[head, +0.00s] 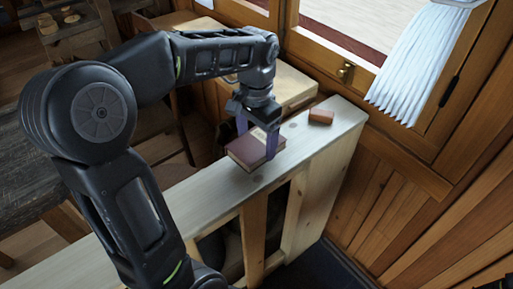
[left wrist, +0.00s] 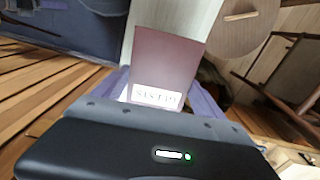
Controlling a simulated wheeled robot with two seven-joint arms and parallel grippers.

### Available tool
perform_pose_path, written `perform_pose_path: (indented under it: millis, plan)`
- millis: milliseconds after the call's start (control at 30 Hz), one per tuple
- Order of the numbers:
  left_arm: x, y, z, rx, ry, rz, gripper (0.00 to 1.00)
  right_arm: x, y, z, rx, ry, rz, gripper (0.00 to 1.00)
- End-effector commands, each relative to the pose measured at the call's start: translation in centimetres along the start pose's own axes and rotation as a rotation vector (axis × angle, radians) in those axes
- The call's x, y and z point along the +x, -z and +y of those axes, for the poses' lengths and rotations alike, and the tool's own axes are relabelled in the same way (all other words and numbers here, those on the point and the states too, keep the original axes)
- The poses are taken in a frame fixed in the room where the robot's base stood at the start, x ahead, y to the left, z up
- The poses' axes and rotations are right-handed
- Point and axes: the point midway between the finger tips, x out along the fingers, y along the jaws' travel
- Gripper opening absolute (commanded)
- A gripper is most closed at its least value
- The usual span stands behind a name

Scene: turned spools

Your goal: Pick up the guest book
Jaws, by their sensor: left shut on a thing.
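The guest book (head: 247,152) is a dark red book lying on the light wooden ledge, in the middle of the head view. My left gripper (head: 257,142) reaches down over it from above, with one purple finger on each side, and is shut on it. In the left wrist view the book's cover (left wrist: 168,65) shows between the purple fingers, with a white label (left wrist: 157,96) with lettering at its near end. I cannot tell whether the book is lifted clear of the ledge. My right gripper is not clearly in view.
The pale ledge (head: 205,194) runs from lower left to upper right. A small orange-brown block (head: 321,117) lies on it right of the book. A wood-framed window with a brass latch (head: 345,72) and white pleated cloth (head: 418,65) stand behind. A dark wooden table (head: 40,150) is at left.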

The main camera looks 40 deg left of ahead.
Motion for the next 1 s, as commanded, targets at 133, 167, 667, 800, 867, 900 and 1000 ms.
perform_pose_path:
  millis: [133, 167, 667, 800, 867, 900, 1000]
  plan:
    - [-3.1, 0.1, 0.0, 0.001, 0.001, 0.006, 0.29, 0.2, 0.0, 0.1, -0.001, 0.001, 0.001, 0.36]
    - [-3.7, 0.1, 0.0, 0.001, 0.001, 0.006, 0.29, 0.3, 0.0, 0.1, -0.001, 0.001, 0.001, 0.36]
    - [-6.2, 0.0, 0.0, 0.001, 0.0, 0.002, 0.29, 0.3, 0.1, 0.1, -0.001, 0.001, 0.001, 0.36]
    - [-6.2, 0.0, 0.0, 0.001, 0.0, 0.001, 0.29, 0.3, 0.1, 0.1, -0.001, 0.001, 0.001, 0.36]
    - [-6.2, 0.0, 0.0, 0.001, 0.0, 0.001, 0.29, 0.3, 0.1, 0.1, -0.001, 0.001, 0.001, 0.36]
    - [-6.2, 0.0, 0.0, 0.001, 0.0, 0.001, 0.29, 0.3, 0.1, 0.1, -0.001, 0.001, 0.001, 0.36]
    - [-6.2, 0.0, 0.0, 0.001, 0.0, 0.001, 0.29, 0.3, 0.0, 0.1, -0.001, 0.001, 0.001, 0.36]
